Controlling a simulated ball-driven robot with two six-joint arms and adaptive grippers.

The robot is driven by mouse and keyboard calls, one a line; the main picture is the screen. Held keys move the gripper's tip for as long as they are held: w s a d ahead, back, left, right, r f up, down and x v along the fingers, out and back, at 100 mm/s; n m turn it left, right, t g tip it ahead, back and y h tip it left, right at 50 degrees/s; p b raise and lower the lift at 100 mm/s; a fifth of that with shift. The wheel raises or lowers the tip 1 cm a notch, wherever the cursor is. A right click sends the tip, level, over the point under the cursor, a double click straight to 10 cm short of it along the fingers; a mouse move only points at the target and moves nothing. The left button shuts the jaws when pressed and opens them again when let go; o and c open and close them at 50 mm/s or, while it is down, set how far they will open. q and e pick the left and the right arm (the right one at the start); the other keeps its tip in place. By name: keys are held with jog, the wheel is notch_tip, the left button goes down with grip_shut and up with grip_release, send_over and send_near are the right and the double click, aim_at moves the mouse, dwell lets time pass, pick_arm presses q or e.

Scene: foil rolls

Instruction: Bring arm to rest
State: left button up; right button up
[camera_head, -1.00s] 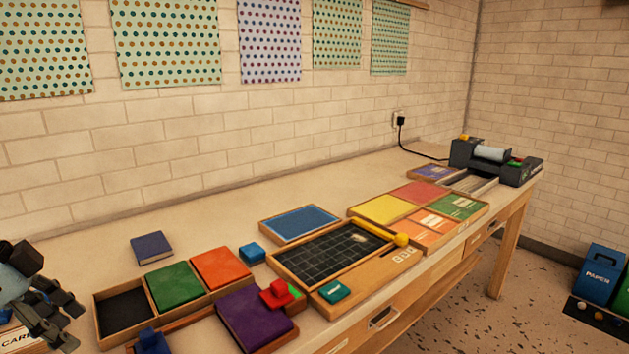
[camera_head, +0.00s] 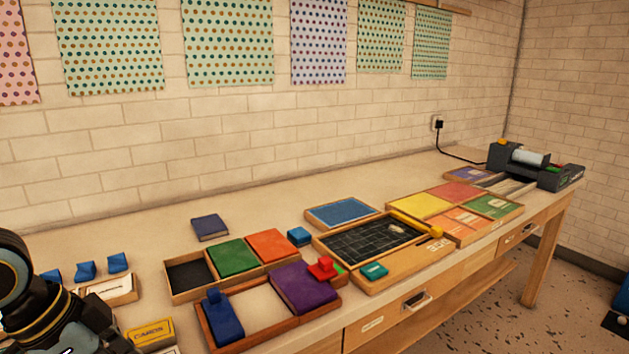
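My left arm shows at the lower left, at the near side of the bench. Its dark gripper (camera_head: 92,335) is partly cut off by the bottom edge, and I cannot tell whether its fingers are open. I see nothing held in it. It is beside the yellow cards box (camera_head: 151,333). My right arm and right gripper are out of view. The wooden bench (camera_head: 140,233) runs along the brick wall. At its far right end is a dark machine with a pale foil roll (camera_head: 530,158).
A near tray (camera_head: 327,297) holds a blue handled block (camera_head: 222,318) and a purple pad (camera_head: 303,287). A red stamp (camera_head: 321,268) sits by the purple pad. Behind are green and orange pads and a dark blue book (camera_head: 209,227). The bench strip along the wall is clear.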

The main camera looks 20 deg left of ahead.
pick_arm(q)
jog(key=s+d+r+n+y, duration=0.1)
jog(key=s+d+n+y, duration=0.2)
jog(key=s+d+n, duration=0.4)
jog(key=s+a+f+b, duration=0.1)
jog(key=f+b, duration=0.2)
jog(key=f, duration=0.9)
jog(key=s+a+f+g+b, duration=0.1)
jog(key=s+f+b, duration=0.1)
jog(key=f, duration=0.9)
jog(key=s+a+f+b, duration=0.1)
jog(key=f+b, duration=0.2)
jog(key=f, duration=0.9)
jog(key=s+f+g+b, duration=0.1)
jog(key=s+f+b, duration=0.5)
jog(key=s+f, duration=1.2)
notch_tip(320, 180, down, 3)
jog(key=shift+a+f, duration=0.15)
jog(key=shift+a, duration=0.1)
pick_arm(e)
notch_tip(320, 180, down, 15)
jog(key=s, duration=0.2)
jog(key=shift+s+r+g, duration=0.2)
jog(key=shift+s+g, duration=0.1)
